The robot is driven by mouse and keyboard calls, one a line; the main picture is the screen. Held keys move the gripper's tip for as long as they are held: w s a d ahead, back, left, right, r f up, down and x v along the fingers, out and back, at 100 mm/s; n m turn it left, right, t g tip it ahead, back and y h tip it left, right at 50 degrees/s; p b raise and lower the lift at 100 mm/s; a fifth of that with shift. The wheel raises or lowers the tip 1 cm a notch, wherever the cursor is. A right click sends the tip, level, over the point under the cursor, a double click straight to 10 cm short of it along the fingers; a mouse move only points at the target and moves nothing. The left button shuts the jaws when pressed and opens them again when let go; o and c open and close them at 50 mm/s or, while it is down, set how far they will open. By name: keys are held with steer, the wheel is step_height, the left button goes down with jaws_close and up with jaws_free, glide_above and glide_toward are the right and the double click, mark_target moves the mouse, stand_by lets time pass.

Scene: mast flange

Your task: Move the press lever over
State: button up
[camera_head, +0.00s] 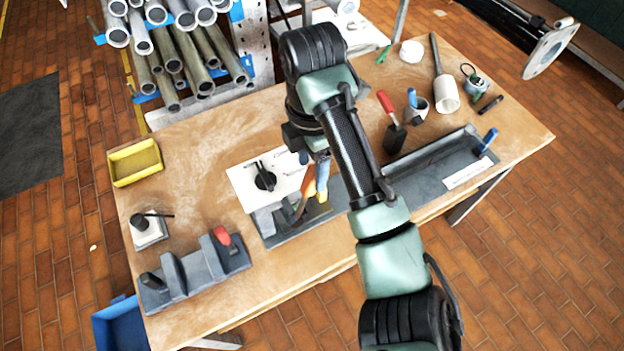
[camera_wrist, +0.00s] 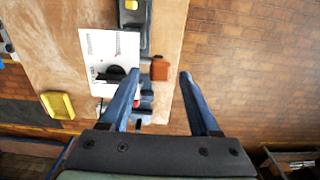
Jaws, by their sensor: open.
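An orange handle, seemingly the press lever's grip (camera_head: 308,182), stands over the grey fixture (camera_head: 283,236) near the front of the bench in the head view. In the wrist view it is an orange-brown block (camera_wrist: 160,69) between the lines of my fingertips. My gripper (camera_head: 321,180) has blue fingers and points down close beside the handle. In the wrist view my gripper (camera_wrist: 158,76) is open, with a finger on each side of the block. I cannot tell whether the fingers reach down to it or touch it. My arm hides part of the fixture.
A white panel with a black knob (camera_head: 265,179) lies just left of the gripper. A grey tray (camera_head: 432,170) lies right. Bare wood shows between the bin and panel.

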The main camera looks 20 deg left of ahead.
mark_target(312, 182)
steer(key=shift+f+p, duration=0.35)
steer(key=shift+f, duration=2.25)
jaws_close()
